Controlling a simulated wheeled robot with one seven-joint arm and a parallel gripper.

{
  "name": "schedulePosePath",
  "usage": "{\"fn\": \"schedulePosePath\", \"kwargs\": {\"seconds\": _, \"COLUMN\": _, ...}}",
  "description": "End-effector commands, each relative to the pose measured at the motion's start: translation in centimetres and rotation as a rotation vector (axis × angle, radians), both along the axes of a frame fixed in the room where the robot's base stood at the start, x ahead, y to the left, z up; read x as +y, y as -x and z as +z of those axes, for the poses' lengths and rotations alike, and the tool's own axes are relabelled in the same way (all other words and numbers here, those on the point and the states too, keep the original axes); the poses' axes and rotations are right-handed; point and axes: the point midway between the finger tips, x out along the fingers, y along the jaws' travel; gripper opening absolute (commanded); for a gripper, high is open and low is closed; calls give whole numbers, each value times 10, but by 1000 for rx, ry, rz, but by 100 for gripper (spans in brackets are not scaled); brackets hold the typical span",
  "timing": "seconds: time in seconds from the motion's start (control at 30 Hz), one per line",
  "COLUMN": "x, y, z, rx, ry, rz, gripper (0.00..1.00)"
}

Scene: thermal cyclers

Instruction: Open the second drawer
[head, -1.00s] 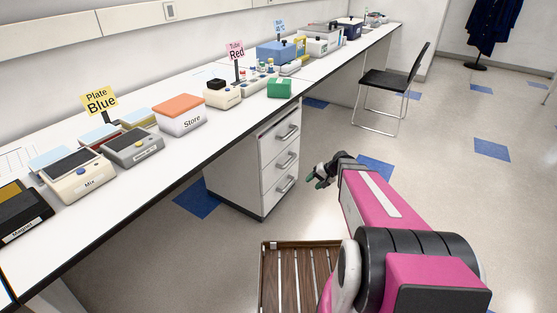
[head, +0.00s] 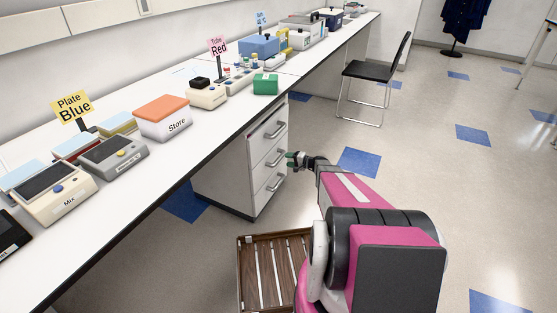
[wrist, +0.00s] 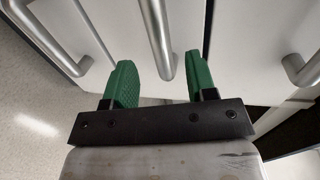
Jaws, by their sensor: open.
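My gripper (head: 291,158) is just in front of this handle. In the wrist view, my gripper's green fingers (wrist: 160,82) are open. The middle handle (wrist: 158,38) runs between them in the picture, with its near end in the gap. I cannot tell whether either finger touches it.
The top handle (head: 274,129) and bottom handle (head: 274,182) lie close above and below. The white bench top (head: 150,155) overhangs, carrying lab devices and a green box (head: 265,84). A slatted wooden tray (head: 245,275) is below my arm. A black chair (head: 375,70) stands behind.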

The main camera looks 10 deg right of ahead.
Motion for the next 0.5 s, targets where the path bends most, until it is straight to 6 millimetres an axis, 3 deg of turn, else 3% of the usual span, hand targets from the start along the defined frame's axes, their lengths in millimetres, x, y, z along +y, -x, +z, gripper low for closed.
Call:
{"fn": "schedulePosePath", "kwargs": {"seconds": 0.2, "x": 30, "y": -23, "z": -9, "rx": 0, "ry": 0, "rz": 1, "gripper": 52}}
{"fn": "schedulePosePath", "kwargs": {"seconds": 0.5, "x": 50, "y": -37, "z": -13, "rx": 1, "ry": 1, "rz": 1, "gripper": 52}}
